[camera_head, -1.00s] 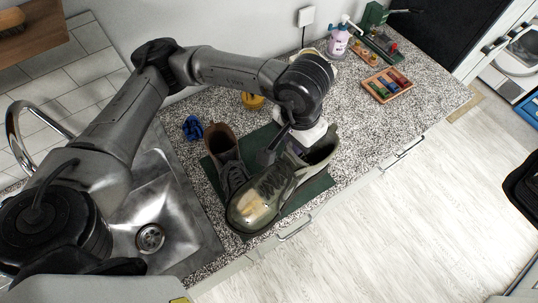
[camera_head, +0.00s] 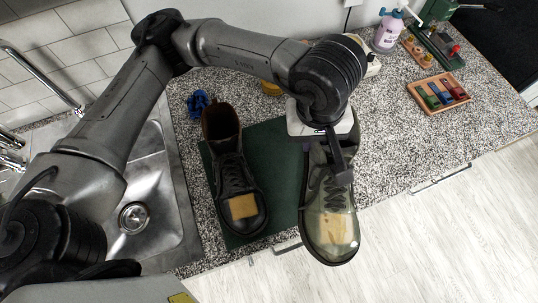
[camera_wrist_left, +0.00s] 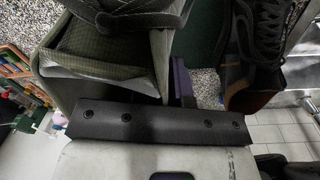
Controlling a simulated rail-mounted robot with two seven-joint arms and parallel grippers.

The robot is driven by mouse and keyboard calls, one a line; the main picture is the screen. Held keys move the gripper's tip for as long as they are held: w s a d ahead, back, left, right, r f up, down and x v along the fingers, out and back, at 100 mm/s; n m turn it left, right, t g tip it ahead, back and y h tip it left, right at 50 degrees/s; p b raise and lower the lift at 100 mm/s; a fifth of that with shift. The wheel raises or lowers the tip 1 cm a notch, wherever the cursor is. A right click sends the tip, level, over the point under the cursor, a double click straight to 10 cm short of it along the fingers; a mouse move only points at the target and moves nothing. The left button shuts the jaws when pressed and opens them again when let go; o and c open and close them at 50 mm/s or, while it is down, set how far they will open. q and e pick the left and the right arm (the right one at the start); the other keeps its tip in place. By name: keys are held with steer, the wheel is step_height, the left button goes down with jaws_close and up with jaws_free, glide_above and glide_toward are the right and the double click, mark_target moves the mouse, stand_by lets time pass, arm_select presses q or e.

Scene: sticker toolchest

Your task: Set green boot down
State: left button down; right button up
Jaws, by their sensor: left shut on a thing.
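The green boot (camera_head: 329,215) has dark laces and a tan patch on its toe. It is in my left gripper (camera_head: 335,160), which is shut on its upper part. The boot is over the right part of the dark green mat (camera_head: 277,150), its toe reaching past the counter's front edge. I cannot tell whether its sole touches the mat. In the left wrist view the green boot (camera_wrist_left: 100,55) fills the upper left, close to the gripper. My right gripper is not in view.
A dark boot (camera_head: 234,180) with a tan toe patch stands on the mat's left part. A sink (camera_head: 150,180) is at the left. A wooden tray of coloured blocks (camera_head: 439,92), a spray bottle (camera_head: 388,32) and a blue item (camera_head: 199,103) are on the counter.

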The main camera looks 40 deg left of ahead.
arm_select(q)
steer(key=shift+s+n, duration=0.2)
steer(key=shift+n, duration=1)
steer(key=shift+a+n, duration=0.1)
steer(key=shift+n, duration=0.8)
steer(key=a+f+p, duration=0.1)
steer(key=a+f, duration=0.2)
steer(key=w+a+f+p, duration=0.1)
steer(key=a+f+p, duration=0.1)
steer(key=a+f, duration=0.2)
steer(key=w+a+f+p, duration=0.1)
steer(key=a+f+p, duration=0.1)
steer(key=a+f, duration=0.2)
steer(key=shift+w+a, duration=0.15)
steer(key=shift+w, duration=0.05)
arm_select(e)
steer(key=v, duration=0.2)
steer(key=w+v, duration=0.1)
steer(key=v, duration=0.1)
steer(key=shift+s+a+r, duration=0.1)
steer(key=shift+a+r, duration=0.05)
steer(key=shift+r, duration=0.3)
arm_select(q)
steer(key=shift+f, duration=0.1)
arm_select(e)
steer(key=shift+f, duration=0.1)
